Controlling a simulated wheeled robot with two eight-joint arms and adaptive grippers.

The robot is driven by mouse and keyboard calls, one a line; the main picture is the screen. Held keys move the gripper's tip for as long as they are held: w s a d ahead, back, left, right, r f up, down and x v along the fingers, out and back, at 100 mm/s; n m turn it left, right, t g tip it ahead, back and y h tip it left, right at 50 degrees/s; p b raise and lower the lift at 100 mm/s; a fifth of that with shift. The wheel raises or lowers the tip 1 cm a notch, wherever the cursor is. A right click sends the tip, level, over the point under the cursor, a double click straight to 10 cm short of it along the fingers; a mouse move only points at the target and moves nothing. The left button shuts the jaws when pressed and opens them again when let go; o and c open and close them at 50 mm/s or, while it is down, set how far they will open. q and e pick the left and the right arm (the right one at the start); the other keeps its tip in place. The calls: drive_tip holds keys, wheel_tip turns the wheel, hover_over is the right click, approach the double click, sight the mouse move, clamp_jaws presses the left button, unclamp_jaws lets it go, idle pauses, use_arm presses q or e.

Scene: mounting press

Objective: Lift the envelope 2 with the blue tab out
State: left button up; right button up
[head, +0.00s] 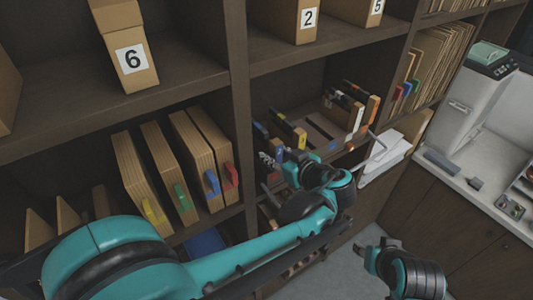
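Several upright tan envelopes with coloured tabs stand in the left shelf compartment; one has a blue tab (212,183), between a green and a red tab. Other blue tabs show in the middle compartment (260,130) and in the right-hand compartment (415,86). No number is readable on these, so I cannot tell which is envelope 2. My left gripper (268,167) is at the front of the middle compartment, below its blue and yellow tabs; its fingers are small and partly merge with the background. My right gripper (368,250) is low at the right, over the floor, away from the envelopes.
A dark upright divider (239,110) separates the left and middle compartments. Boxes marked 6 (132,60), 2 (308,20) and 5 stand on the upper shelf. White papers (385,155) lie at the right end. A pale counter (480,165) with a machine stands at right.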

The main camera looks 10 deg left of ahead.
sight(265, 131)
use_arm(q)
drive_tip(key=x, duration=0.5)
drive_tip(key=shift+s+a+r, duration=0.1)
drive_tip(key=shift+r, duration=0.05)
drive_tip(key=shift+s, duration=0.1)
clamp_jaws()
drive_tip(key=shift+r+p, duration=0.3)
drive_tip(key=shift+r, duration=4.75)
